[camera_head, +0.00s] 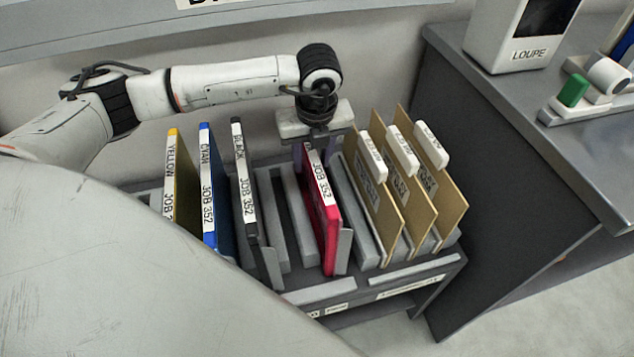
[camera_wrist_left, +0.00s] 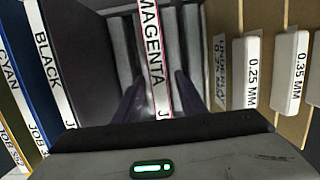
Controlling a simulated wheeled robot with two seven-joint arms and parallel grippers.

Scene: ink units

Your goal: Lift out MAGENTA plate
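The magenta plate (camera_head: 330,225) stands upright in a slot of the grey rack (camera_head: 310,293), with a white label along its top edge reading JOB 352. In the left wrist view the label of the magenta plate (camera_wrist_left: 153,45) reads MAGENTA. My left gripper (camera_head: 316,155) is over the plate's far end, pointing down. Its dark purple fingers (camera_wrist_left: 160,97) stand on either side of the plate, with a gap showing, so it looks open. The fingertips are partly hidden in the head view. My right gripper is not in view.
Yellow (camera_head: 182,185), cyan (camera_head: 216,190) and black (camera_head: 246,190) plates stand left in the rack. Tan boards with white tabs (camera_head: 403,152) stand close on the right. A grey counter (camera_head: 560,130) with a LOUPE box (camera_head: 515,40) is further right.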

